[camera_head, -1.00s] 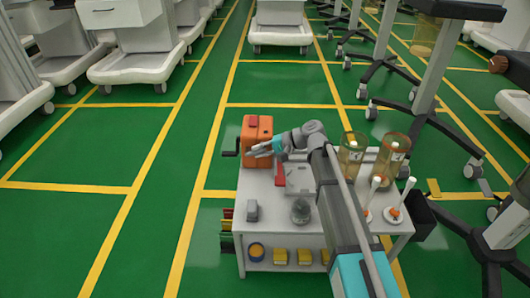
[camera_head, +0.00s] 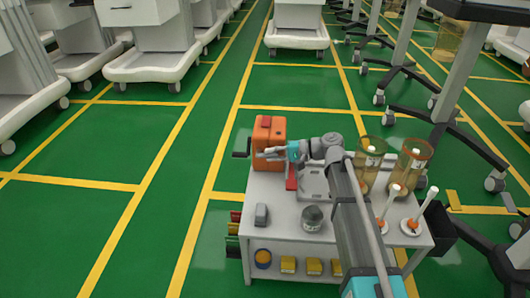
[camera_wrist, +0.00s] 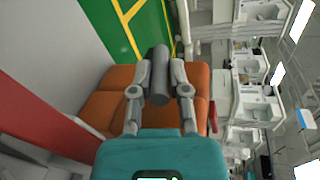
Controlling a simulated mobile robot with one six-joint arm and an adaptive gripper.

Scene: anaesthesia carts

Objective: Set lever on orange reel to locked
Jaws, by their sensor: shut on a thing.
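The orange reel (camera_head: 262,127) stands at the back left corner of the grey cart. It also shows in the wrist view as orange blocks behind the fingers (camera_wrist: 104,105). My gripper (camera_head: 268,152) is at the near face of the reel. In the wrist view, my gripper's fingers (camera_wrist: 158,88) are shut on a dark grey cylindrical lever grip (camera_wrist: 157,62), one finger on each side. A dark crank (camera_head: 239,154) sticks out at the reel's left side. The lever's base and any lock marking are hidden or too small to tell.
The cart top (camera_head: 285,240) carries a grey tray (camera_head: 313,188), a dark jar (camera_head: 313,221), a small grey block (camera_head: 261,215) and two amber cylinders (camera_head: 412,160). White-handled tools (camera_head: 411,228) stand at its right. Green floor (camera_head: 170,225) is free on the left.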

